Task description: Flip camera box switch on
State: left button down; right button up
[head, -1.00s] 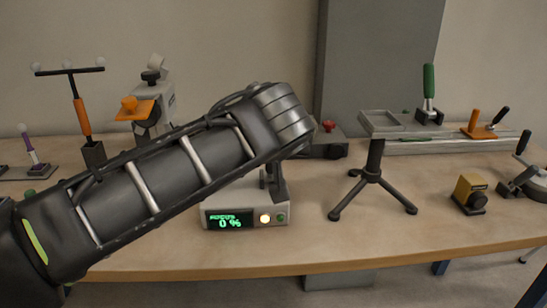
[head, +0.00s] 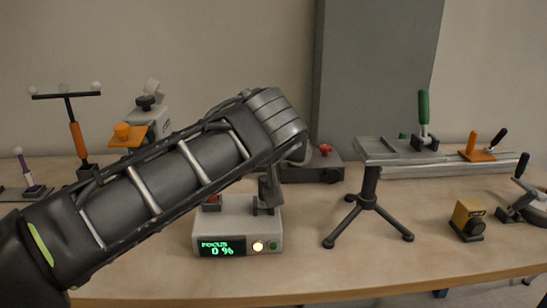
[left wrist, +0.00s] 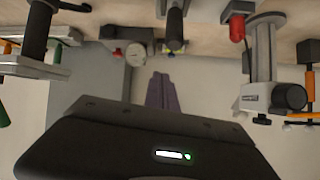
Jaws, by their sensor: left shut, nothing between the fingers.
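The camera box (head: 238,226) is a white-grey box near the table's front edge in the head view. Its green display reads FOCUS 0 %, beside a lit yellowish button and a green one. On top, a small red part (head: 212,203) sits at left and a black upright lever (head: 268,190) at right. My left arm crosses in front and above; its fingers are hidden in the head view. In the left wrist view, which looks upside down, my left gripper (left wrist: 160,80) is shut and empty. Its tips appear below a black handle (left wrist: 174,28); contact is unclear. My right gripper is out of view.
A grey device with a red knob (head: 325,149) stands behind the box. A tripod platform (head: 368,190) and a yellow block (head: 468,217) are to the right. A microscope-like device with an orange part (head: 126,136) stands behind my arm.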

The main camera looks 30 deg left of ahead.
pick_arm(q)
jog(key=p+v, duration=0.1)
jog(key=v, duration=0.9)
jog(key=shift+w+a+r, duration=0.1)
jog(key=shift+a, duration=0.05)
